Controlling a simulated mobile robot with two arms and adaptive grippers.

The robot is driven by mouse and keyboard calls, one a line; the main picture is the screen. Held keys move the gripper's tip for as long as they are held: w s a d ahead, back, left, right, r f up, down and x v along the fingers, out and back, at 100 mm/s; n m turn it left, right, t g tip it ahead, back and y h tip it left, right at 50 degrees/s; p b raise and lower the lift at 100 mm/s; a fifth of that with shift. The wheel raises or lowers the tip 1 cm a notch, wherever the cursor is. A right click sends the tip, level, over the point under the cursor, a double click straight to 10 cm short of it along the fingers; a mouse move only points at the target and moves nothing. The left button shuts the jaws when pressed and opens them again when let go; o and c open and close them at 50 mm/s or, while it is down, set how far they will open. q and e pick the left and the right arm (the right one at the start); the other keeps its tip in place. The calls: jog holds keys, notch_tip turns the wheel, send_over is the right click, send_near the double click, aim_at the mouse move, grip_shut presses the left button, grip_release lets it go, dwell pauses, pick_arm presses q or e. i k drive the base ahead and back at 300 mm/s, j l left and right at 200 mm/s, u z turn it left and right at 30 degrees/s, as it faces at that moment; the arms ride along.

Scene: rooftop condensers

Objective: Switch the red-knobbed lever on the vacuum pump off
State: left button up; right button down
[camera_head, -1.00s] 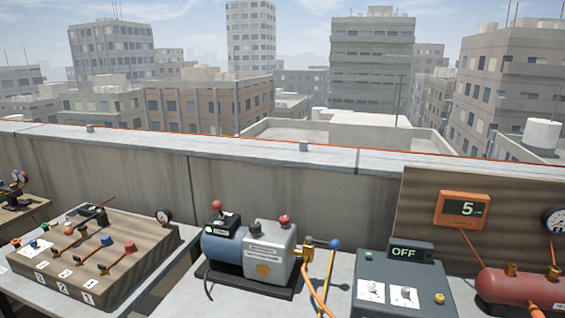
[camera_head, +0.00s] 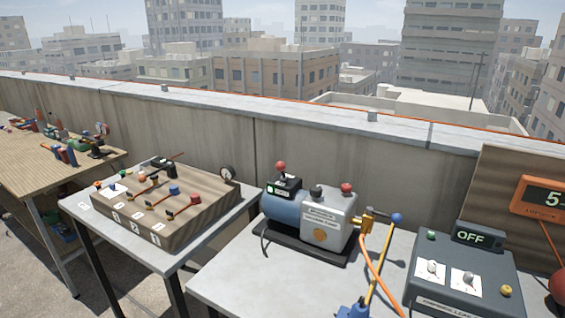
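The vacuum pump (camera_head: 322,215) stands on the middle table, with a blue motor at its left, a grey body and a black base. A black switch box (camera_head: 284,188) sits on the motor, with a small green-lit patch on its front. The red-knobbed lever (camera_head: 280,167) stands up from this box; its exact tilt is too small to tell. A second red knob (camera_head: 346,188) sits on top of the grey body. Neither of my grippers is in view.
A yellow rod with a blue ball (camera_head: 397,218) and an orange hose (camera_head: 370,262) stand right of the pump. A dark control box (camera_head: 460,275) with an "OFF" display (camera_head: 470,237) is further right. A wooden valve board (camera_head: 165,215) lies on the left table. A parapet (camera_head: 210,125) runs behind.

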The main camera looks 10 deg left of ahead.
aim_at(281, 166)
jog(key=i+j, duration=0.1)
jog(key=j, duration=0.3)
jog(key=i+j, duration=0.1)
jog(key=j, duration=0.25)
jog(key=i+j, duration=0.1)
jog(key=j, duration=0.3)
jog(key=i+j, duration=0.1)
jog(key=j, duration=0.3)
jog(key=k+u, duration=0.05)
